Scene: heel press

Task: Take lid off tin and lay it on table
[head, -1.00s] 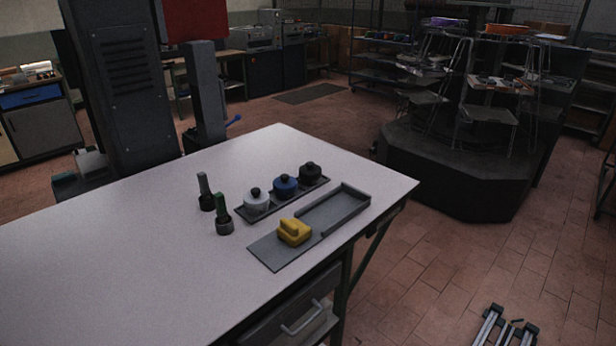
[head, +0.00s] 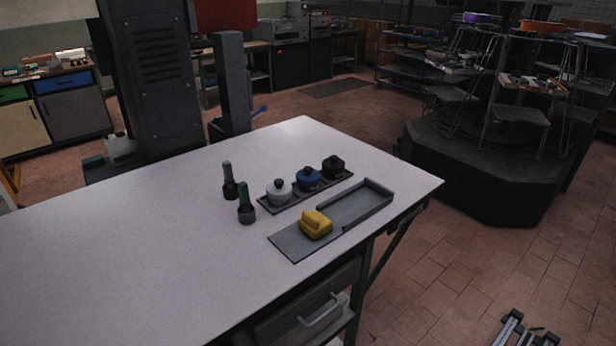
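Three small tins with knobbed lids stand in a row on a narrow dark tray (head: 266,210): a white tin (head: 279,193), a blue tin (head: 308,180) and a black tin (head: 333,168). Each has its lid on, with a dark knob on top. They stand on the pale table (head: 130,245). My gripper (head: 533,326) shows at the bottom right edge, partly cut off. Its two fingers are apart with floor visible between them. It is well away from the tins, to the right of the table, and holds nothing that I can see.
In front of the tins, a yellow block (head: 315,226) sits on a flat grey plate (head: 291,248) beside a shallow grey tray (head: 374,203). Two dark bottle-like items, one grey-topped (head: 229,181) and one green-topped (head: 245,203), stand left of the tins. The table's left part is bare.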

